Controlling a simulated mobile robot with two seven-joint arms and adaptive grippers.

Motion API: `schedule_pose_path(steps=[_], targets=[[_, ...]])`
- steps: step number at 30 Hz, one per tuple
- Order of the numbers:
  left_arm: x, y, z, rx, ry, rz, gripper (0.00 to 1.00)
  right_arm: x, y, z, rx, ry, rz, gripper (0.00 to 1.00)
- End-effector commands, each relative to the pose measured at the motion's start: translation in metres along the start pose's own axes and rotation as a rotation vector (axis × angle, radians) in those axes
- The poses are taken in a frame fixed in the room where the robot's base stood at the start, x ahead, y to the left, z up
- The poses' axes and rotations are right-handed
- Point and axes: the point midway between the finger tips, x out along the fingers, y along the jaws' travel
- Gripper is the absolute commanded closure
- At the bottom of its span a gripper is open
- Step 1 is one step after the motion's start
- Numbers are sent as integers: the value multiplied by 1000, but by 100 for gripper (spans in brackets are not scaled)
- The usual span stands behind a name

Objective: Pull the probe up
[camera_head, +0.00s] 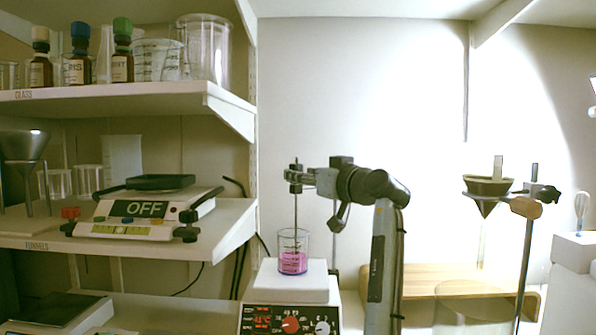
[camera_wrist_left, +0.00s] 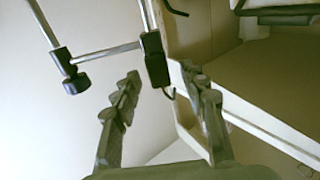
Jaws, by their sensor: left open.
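In the head view the probe (camera_head: 295,211) is a thin upright rod held by a dark clamp (camera_head: 294,176). It reaches down to a glass beaker (camera_head: 293,252) with pink liquid on a white hotplate (camera_head: 292,285). A stand with a dark boss (camera_head: 342,161) rises behind. My left gripper (camera_head: 332,182) is at clamp height, partly hidden by its own wrist. In the left wrist view my left gripper (camera_wrist_left: 161,82) is open and empty. My right gripper is not in view.
A funnel on a stand (camera_head: 488,190) and a low wooden shelf (camera_head: 420,283) stand on the right. The wall behind the probe is bare.

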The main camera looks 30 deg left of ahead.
Motion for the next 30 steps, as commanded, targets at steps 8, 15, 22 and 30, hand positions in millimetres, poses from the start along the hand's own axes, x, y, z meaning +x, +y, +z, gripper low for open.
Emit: schedule_pose_path(steps=[8, 15, 22, 30], targets=[[33, 0, 0, 1, 0, 0, 57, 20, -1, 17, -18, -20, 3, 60], [37, 0, 0, 0, 0, 1, 57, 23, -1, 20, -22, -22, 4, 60], [37, 0, 0, 0, 0, 1, 76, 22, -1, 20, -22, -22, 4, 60], [36, 0, 0, 0, 0, 1, 100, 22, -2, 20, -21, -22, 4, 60]])
